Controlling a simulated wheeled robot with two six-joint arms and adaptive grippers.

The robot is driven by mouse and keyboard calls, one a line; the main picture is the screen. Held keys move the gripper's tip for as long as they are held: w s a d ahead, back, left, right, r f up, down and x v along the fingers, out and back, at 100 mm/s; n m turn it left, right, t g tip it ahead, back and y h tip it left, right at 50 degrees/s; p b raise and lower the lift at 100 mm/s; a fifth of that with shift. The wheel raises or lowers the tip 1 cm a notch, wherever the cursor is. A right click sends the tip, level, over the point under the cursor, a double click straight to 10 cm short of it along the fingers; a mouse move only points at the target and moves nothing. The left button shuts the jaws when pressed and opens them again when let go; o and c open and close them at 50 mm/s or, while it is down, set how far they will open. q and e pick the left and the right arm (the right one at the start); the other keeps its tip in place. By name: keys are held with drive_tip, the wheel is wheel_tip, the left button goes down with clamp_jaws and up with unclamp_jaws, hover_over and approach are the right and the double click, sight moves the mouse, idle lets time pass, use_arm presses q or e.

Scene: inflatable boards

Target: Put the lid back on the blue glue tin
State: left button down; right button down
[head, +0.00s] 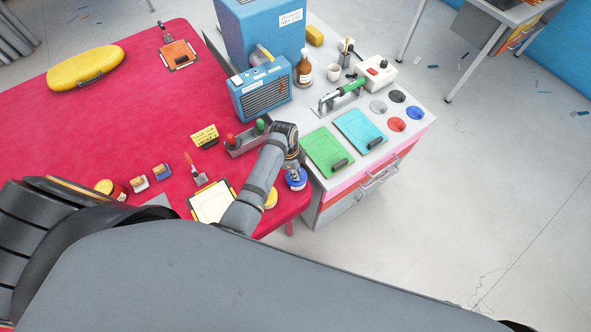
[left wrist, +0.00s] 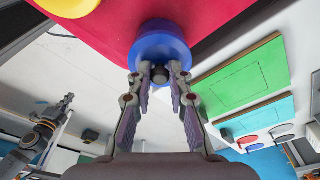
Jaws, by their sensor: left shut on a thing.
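The blue glue tin (head: 297,184) stands near the right corner of the red table, beside the white bench. In the left wrist view, the blue round lid (left wrist: 160,48) with a grey knob faces my fingers. My left gripper (head: 294,168) is above it, its fingertips (left wrist: 160,76) shut on the knob. Lid and tin look lined up, but I cannot tell whether the lid is seated or a little above; my gripper and the angle hide the seam. An arm at lower left of the left wrist view (left wrist: 42,135) seems to be my right one; its fingers are too small to read.
A yellow tin (head: 271,199) is close to the left, partly behind my arm. A green board (head: 328,150) and a cyan board (head: 360,130) lie on the white bench with several coloured discs. A tool caddy (head: 247,138) and a blue heater-like box (head: 262,91) stand behind.

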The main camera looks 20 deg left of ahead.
idle(0.7)
use_arm(q)
drive_tip(key=shift+f, duration=0.15)
idle(0.4)
idle(0.5)
drive_tip(key=c, duration=1.2)
unclamp_jaws()
drive_tip(key=shift+o, duration=0.2)
drive_tip(key=o, duration=0.5)
